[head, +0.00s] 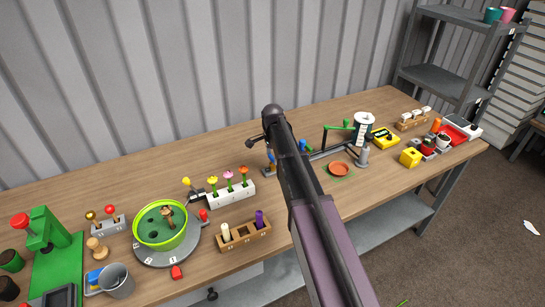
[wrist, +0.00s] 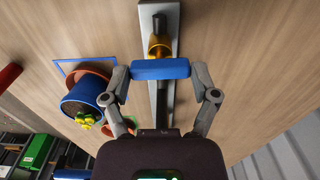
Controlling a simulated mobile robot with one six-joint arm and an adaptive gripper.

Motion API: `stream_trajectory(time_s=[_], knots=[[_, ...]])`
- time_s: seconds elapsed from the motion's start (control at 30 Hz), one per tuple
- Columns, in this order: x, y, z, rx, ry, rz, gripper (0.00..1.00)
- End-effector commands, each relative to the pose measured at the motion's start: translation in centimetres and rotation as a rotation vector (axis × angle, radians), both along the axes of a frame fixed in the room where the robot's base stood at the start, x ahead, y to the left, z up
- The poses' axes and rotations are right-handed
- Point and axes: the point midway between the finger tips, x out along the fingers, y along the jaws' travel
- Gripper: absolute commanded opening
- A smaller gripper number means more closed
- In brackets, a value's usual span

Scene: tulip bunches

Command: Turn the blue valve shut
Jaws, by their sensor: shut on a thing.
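The blue valve handle (wrist: 160,69) is a flat bar between my two fingertips in the wrist view. My gripper (wrist: 161,72) is shut on it, one finger at each end. The handle lies crosswise over the dark pipe, in front of a brass-coloured valve body (wrist: 158,46) on a grey base strip (wrist: 170,15). In the head view my arm covers most of the valve and the gripper. A small bit of blue shows at the arm's left edge.
In the head view, a white flower holder (head: 232,196), a wooden rack (head: 244,236) and a green bowl (head: 162,243) stand left of my arm. A yellow block (head: 410,157) stands right.

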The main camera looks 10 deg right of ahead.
Motion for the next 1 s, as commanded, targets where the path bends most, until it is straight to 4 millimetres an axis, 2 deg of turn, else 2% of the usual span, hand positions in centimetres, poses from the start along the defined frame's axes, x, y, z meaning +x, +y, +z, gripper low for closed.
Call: stream_trajectory(time_s=[0.33,0.37,0.43,1.0], knots=[[-0.11,-0.06,-0.02,-0.002,0.002,-0.004,0.29],[-0.1,-0.06,-0.03,-0.002,0.002,-0.004,0.8],[-0.1,-0.05,-0.02,-0.002,0.002,-0.004,1.0],[-0.02,0.01,0.0,0.0,0.0,0.009,1.0]])
